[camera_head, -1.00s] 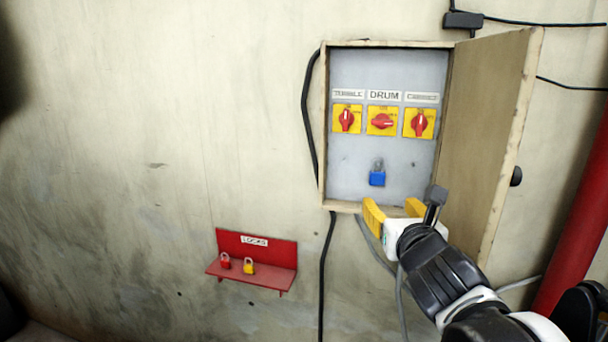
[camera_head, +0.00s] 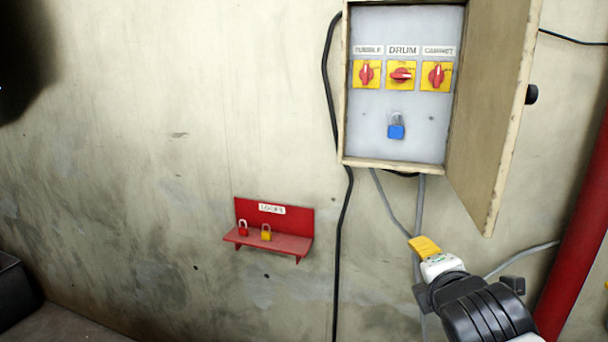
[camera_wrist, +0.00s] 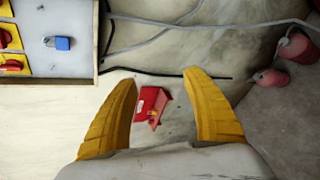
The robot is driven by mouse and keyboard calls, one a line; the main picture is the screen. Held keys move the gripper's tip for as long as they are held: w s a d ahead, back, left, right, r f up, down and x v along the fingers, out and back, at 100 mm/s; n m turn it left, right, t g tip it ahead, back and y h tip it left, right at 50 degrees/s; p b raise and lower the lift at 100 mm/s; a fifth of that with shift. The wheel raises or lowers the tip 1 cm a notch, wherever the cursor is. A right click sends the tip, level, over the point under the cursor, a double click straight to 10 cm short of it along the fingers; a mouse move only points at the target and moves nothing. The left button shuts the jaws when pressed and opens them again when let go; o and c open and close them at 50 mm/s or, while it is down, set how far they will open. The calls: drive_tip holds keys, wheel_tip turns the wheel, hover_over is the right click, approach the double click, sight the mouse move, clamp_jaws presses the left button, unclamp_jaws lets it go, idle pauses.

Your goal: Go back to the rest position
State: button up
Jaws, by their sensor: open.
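My gripper (camera_head: 424,247) is below the open electrical box in the head view, apart from it and from the wall fittings. In the wrist view its two yellow fingers (camera_wrist: 158,105) are spread wide with nothing held between them. The box (camera_head: 393,164) has its door (camera_head: 490,110) swung open to the right. Inside it, a blue padlock (camera_head: 396,131) hangs below the middle switch, labelled DRUM (camera_head: 401,75). The DRUM switch handle lies sideways, while the left switch (camera_head: 366,73) and right switch (camera_head: 436,76) point upward. The blue padlock also shows in the wrist view (camera_wrist: 62,43).
A red lock shelf (camera_head: 290,243) on the wall to the left holds a red padlock (camera_head: 243,229) and a yellow padlock (camera_head: 265,233). Cables (camera_head: 343,220) hang under the box. A red pipe (camera_head: 580,230) runs along the right. The wall's left part is bare.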

drive_tip(key=s+a+f+m+g+b, duration=0.1)
drive_tip(key=s+f+m+b, duration=0.3)
drive_tip(key=f, duration=0.7)
drive_tip(key=s+a+f+m+g+y+b, duration=0.1)
drive_tip(key=s+f+m+g+b, duration=0.2)
drive_tip(key=s+f+m+b, duration=0.2)
drive_tip(key=s+a+f+m+g+y+b, duration=0.1)
drive_tip(key=s+f+m+b, duration=0.3)
drive_tip(key=f+m+b, duration=0.5)
wheel_tip(320, 180, down, 8)
drive_tip(key=m+g, duration=0.1)
drive_tip(key=m, duration=0.1)
drive_tip(key=shift+s+a+r+m, duration=0.2)
drive_tip(key=shift+s+m, duration=0.1)
drive_tip(key=shift+m, duration=0.1)
